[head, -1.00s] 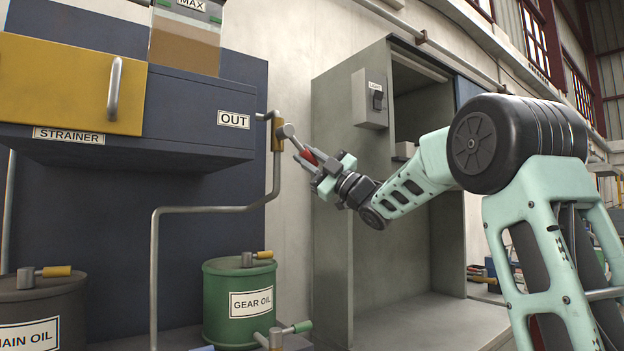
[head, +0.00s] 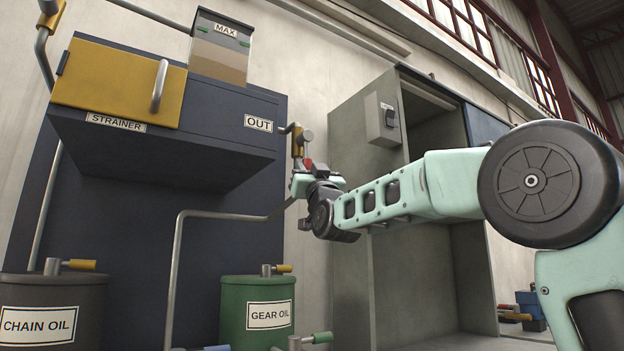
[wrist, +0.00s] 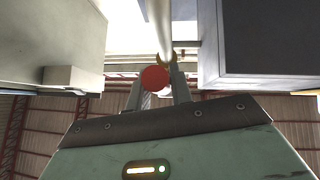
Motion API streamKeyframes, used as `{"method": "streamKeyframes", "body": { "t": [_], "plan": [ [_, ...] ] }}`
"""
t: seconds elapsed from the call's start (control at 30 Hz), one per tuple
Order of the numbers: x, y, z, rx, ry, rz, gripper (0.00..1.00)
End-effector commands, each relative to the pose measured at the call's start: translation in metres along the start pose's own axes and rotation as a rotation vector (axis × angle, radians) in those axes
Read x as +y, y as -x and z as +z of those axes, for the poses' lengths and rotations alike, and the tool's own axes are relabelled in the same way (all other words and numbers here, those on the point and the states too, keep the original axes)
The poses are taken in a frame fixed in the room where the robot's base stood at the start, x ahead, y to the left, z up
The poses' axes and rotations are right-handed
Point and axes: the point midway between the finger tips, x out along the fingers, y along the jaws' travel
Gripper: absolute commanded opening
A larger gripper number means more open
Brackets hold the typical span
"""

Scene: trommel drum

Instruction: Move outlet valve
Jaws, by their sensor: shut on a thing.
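The outlet valve has a brass body (head: 298,142) on the pipe beside the OUT label (head: 258,123), with a grey hub at its front. Its red handle (head: 309,163) points nearly straight down from the hub, mostly hidden by my gripper (head: 306,174). My gripper is shut on the red handle, just below the valve. In the wrist view the round red end of the handle (wrist: 155,78) shows between my fingers (wrist: 158,92), with a bit of brass (wrist: 166,57) and the pipe beyond.
The dark blue strainer unit (head: 170,150) with a yellow door (head: 118,84) stands to the left. A grey cabinet (head: 350,200) is close on the right behind my arm. The green GEAR OIL drum (head: 235,315) and CHAIN OIL drum (head: 60,290) are below. A thin pipe (head: 176,260) runs down.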

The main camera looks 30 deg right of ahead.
Motion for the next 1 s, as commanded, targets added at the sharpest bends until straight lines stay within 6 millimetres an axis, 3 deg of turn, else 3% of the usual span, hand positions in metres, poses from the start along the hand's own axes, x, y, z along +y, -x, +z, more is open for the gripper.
{"method": "streamKeyframes", "body": {
  "t": [0.67,0.7,0.77,1.0],
  "plan": [
    [-0.0058,0.0009,0.0014,-0.017,-0.046,0.042,0.0],
    [-0.0058,0.0009,0.0013,-0.017,-0.046,0.042,0.3],
    [-0.0057,0.0008,0.001,-0.016,-0.045,0.042,0.43],
    [-0.0051,0.0006,0.0,-0.014,-0.043,0.043,0.43]
  ]
}}
